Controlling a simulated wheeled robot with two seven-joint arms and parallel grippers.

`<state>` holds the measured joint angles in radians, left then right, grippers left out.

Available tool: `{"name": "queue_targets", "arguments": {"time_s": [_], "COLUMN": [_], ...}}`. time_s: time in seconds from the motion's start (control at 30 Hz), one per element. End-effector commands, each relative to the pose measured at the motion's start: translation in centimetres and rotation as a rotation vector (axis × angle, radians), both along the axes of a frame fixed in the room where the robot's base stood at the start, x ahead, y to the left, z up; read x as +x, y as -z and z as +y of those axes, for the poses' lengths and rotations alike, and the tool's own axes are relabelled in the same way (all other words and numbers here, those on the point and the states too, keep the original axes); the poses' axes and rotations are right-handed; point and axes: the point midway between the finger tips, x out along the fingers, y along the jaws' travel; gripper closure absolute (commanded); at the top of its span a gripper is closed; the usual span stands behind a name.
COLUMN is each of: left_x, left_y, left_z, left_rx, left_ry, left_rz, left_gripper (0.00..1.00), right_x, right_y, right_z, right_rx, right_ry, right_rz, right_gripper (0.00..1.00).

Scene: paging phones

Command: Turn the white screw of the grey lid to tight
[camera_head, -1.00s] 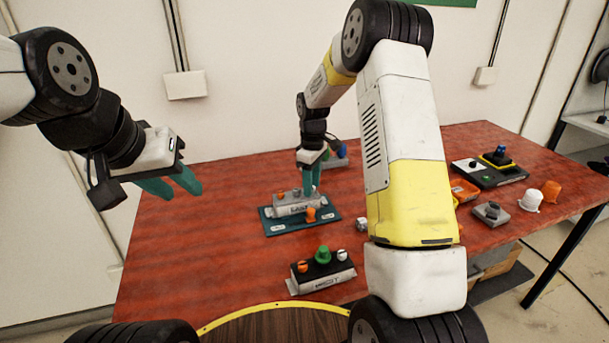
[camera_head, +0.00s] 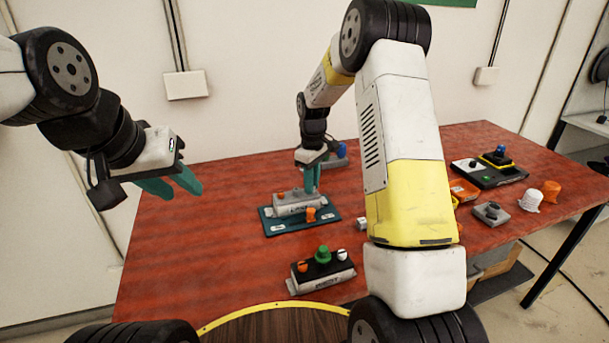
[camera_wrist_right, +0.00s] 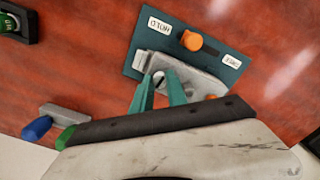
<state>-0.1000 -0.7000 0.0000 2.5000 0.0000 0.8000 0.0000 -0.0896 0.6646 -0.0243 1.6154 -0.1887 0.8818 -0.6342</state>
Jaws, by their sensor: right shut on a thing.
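The grey lid (camera_head: 290,210) lies on a teal board (camera_head: 268,227) near the middle of the table. It also shows in the right wrist view (camera_wrist_right: 205,83). The white screw (camera_wrist_right: 158,78), with a dark slot, is at one end of the lid in the right wrist view; in the head view my fingers hide it. My right gripper (camera_head: 311,188) points down at the lid, its teal fingers shut on the screw from both sides. My left gripper (camera_head: 180,188) is open and empty, high over the table's left side.
An orange knob (camera_head: 310,214) stands on the teal board in front of the lid. A black-topped box (camera_head: 323,270) with orange, green and white knobs is nearer. A blue-knobbed part (camera_head: 341,152) lies behind. Several other parts are at the right. The table's left side is clear.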

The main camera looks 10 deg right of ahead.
Motion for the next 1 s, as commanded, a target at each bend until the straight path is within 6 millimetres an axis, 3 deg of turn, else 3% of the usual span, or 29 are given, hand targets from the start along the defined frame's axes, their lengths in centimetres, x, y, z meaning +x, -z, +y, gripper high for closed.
{"name": "queue_targets", "arguments": {"time_s": [1.0], "left_x": [0.00], "left_y": [0.00], "left_z": [0.00], "left_rx": [0.000], "left_ry": [0.000], "left_rz": [0.000], "left_gripper": [0.64], "right_x": [0.01], "right_y": [-0.03], "right_z": [0.11], "right_rx": [0.001], "right_ry": [0.940], "right_rz": [-0.001], "right_gripper": [1.00]}}
